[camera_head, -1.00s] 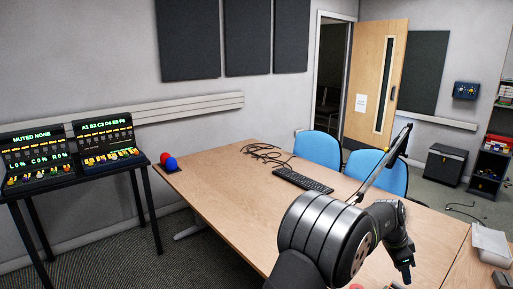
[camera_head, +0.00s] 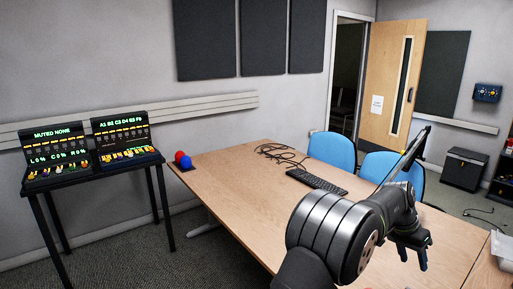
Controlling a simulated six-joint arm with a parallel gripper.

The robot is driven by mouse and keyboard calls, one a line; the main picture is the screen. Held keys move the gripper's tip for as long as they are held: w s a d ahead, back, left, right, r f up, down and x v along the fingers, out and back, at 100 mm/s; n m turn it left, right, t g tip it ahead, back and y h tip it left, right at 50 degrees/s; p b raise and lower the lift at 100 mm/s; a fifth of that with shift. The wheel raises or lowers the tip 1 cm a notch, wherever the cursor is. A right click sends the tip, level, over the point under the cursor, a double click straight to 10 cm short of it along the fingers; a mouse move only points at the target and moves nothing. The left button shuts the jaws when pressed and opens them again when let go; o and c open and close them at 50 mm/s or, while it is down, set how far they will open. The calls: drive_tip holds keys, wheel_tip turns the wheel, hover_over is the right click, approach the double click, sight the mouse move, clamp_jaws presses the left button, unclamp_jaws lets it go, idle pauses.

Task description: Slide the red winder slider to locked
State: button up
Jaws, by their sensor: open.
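I cannot make out a red winder or its slider in the head view. My gripper (camera_head: 414,259) is at the lower right, at the end of my bent arm. Its dark fingers point down and stand apart, with nothing visible between them. It appears over the right part of the wooden table (camera_head: 240,190), but its height above the top is hard to tell. My arm hides part of the near tabletop.
A tangled black cable (camera_head: 280,153) and a keyboard (camera_head: 316,181) lie on the table. Blue chairs (camera_head: 332,149) stand behind. Two lit consoles (camera_head: 57,156) stand on a black stand at left.

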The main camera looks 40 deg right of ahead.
clamp_jaws()
drive_tip(key=s+d+f+t, duration=0.1)
drive_tip(key=s+d+f, duration=0.1)
drive_tip(key=f, duration=0.5)
drive_tip(key=s+d+f+n+t, duration=0.1)
drive_tip(key=s+d+f, duration=0.2)
drive_tip(key=f, duration=0.3)
drive_tip(key=s+d+f+t+h, duration=0.1)
drive_tip(key=s+d+f, duration=0.1)
drive_tip(key=d+f, duration=0.2)
drive_tip(key=shift+s+d+f+n+t, duration=0.1)
drive_tip(key=shift+s+f+n+t, duration=0.1)
drive_tip(key=shift+f, duration=0.75)
drive_tip(key=shift+s+d+f+n+t, duration=0.1)
drive_tip(key=shift+s+f+n+t, duration=0.1)
drive_tip(key=shift+f, duration=0.7)
drive_tip(key=shift+a+f, duration=0.1)
drive_tip(key=shift+a, duration=1.85)
